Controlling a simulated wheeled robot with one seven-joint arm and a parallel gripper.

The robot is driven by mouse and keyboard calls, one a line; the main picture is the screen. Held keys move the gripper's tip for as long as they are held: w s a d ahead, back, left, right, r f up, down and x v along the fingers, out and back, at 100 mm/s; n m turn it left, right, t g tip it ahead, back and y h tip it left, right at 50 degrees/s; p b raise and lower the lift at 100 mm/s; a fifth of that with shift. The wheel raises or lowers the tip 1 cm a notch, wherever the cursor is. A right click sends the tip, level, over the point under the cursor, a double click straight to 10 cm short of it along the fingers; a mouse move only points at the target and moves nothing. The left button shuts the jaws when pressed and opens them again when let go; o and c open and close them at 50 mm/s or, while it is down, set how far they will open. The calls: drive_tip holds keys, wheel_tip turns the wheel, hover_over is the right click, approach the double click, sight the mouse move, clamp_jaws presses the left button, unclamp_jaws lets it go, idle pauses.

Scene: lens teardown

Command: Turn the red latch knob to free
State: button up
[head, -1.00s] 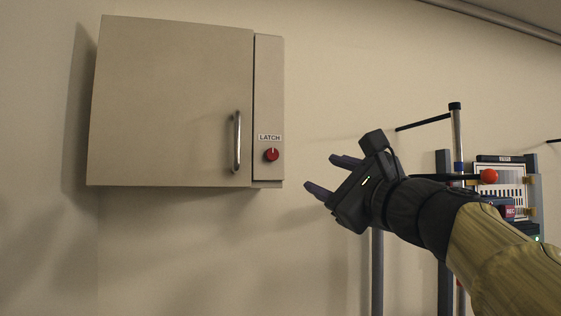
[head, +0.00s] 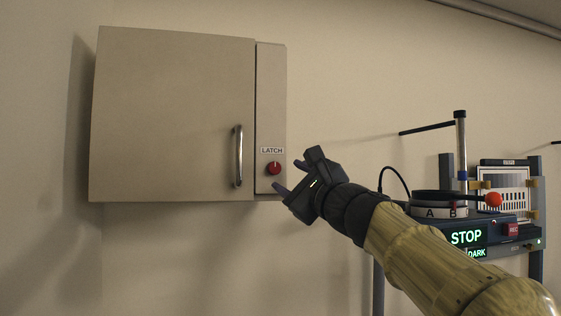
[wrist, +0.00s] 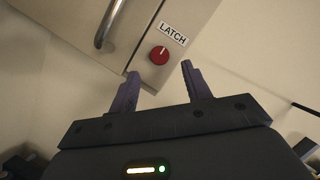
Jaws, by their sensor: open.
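The red latch knob (head: 274,168) sits on the narrow right panel of a beige wall cabinet (head: 175,115), under a LATCH label (head: 271,150). The knob also shows in the wrist view (wrist: 159,55), with a pale pointer mark near its top. My gripper (head: 287,178) is open and empty, just right of and below the knob in the head view. In the wrist view the knob lies beyond the fingertips, between their directions, and neither finger appears to touch it.
The cabinet door is shut and has a vertical metal handle (head: 238,156) left of the knob. At right stands a bench device with a STOP display (head: 466,238), a ring marked A and B (head: 438,211), a red ball (head: 493,199) and a striped chart (head: 505,187). The wall below the cabinet is clear.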

sight(276, 169)
drive_tip(key=p+x, duration=0.1)
drive_tip(key=x, duration=0.3)
drive_tip(key=shift+w+a+r+p, duration=0.15)
drive_tip(key=shift+p, duration=0.25)
drive_tip(key=shift+w+a, duration=0.2)
drive_tip(key=shift+w, duration=0.25)
drive_tip(key=shift+d, duration=0.1)
drive_tip(key=shift+s, duration=0.25)
drive_tip(key=shift+c, duration=0.2)
drive_tip(key=c, duration=1)
